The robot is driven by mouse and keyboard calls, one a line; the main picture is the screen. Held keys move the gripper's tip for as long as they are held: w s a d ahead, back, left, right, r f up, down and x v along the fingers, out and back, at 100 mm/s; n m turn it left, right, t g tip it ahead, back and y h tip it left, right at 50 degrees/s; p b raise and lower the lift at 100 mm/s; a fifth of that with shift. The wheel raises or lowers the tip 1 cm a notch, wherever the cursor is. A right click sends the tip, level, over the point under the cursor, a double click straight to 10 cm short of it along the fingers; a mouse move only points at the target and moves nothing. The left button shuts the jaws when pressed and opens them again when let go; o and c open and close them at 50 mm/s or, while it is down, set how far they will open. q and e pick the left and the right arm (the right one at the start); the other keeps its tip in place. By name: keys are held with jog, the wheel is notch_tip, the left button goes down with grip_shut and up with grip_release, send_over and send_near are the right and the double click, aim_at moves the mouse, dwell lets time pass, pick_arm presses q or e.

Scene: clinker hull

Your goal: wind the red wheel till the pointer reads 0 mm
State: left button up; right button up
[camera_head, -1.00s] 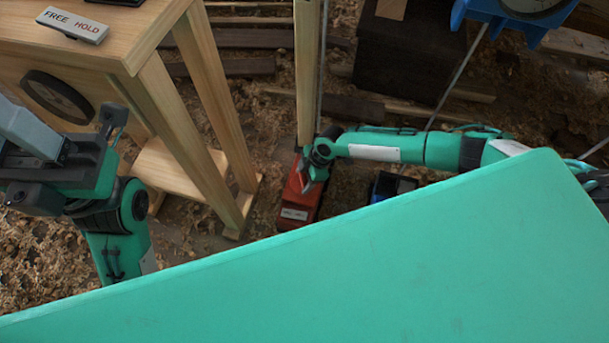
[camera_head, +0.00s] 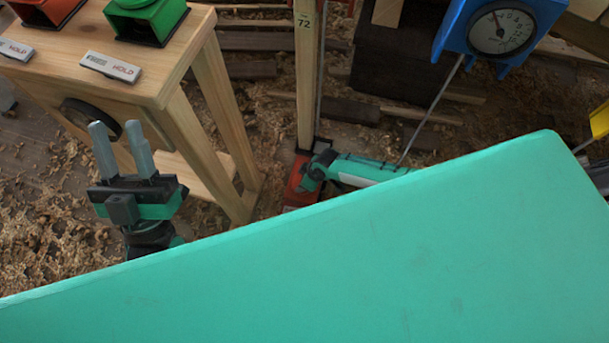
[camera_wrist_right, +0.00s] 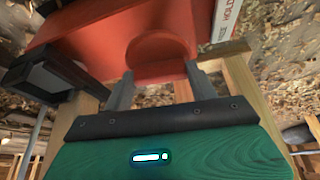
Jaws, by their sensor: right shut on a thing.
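A red unit (camera_head: 297,188) stands on the ground at the foot of an upright wooden post. My right gripper is at it, partly hidden behind my green body in the head view. In the right wrist view my right gripper (camera_wrist_right: 160,88) has its grey fingers on either side of the round red wheel (camera_wrist_right: 158,52), shut on it. A blue gauge (camera_head: 455,30) with a round white dial (camera_head: 500,33) hangs at upper right. Its dark needle points up and slightly left; the reading is too small to tell. My left gripper (camera_head: 118,135) is open and empty before the wooden bench.
The wooden bench (camera_head: 185,60) at upper left carries a green box (camera_head: 145,20), a red box and HOLD labels (camera_head: 110,67). A black wheel (camera_head: 90,118) is on its side. The wooden post (camera_head: 306,70) is marked 72. Shavings and planks cover the ground.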

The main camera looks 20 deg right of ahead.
jog(key=shift+s+a+r+m+p, duration=0.1)
jog(key=shift+a+r+m+p, duration=0.05)
jog(key=shift+m+p, duration=0.6)
jog(key=shift+m+t+h+p, duration=0.4)
jog(key=shift+m+t+p, duration=0.1)
jog(key=shift+m+p, duration=0.4)
pick_arm(q)
jog(key=d+f+g, duration=0.2)
jog(key=f+g, duration=0.3)
jog(key=f, duration=0.3)
jog(key=d+f+g+y, duration=0.1)
jog(key=d+f+g, duration=0.2)
jog(key=f+g, duration=0.3)
jog(key=shift+w+d+f, duration=0.2)
jog(key=shift+w+f, duration=0.2)
jog(key=shift+f, duration=0.85)
pick_arm(e)
jog(key=o, duration=1)
jog(key=p+v, duration=0.2)
jog(key=v, duration=0.1)
jog(key=shift+r, duration=0.2)
pick_arm(q)
jog(key=s+a+f+g+y+p, duration=0.4)
jog(key=s+a+g, duration=0.2)
jog(key=a+g, duration=0.2)
jog(key=shift+a+f+g+y, duration=0.2)
jog(key=shift+f+g+y, duration=0.15)
jog(key=shift+g, duration=0.65)
pick_arm(e)
jog(key=v, duration=1)
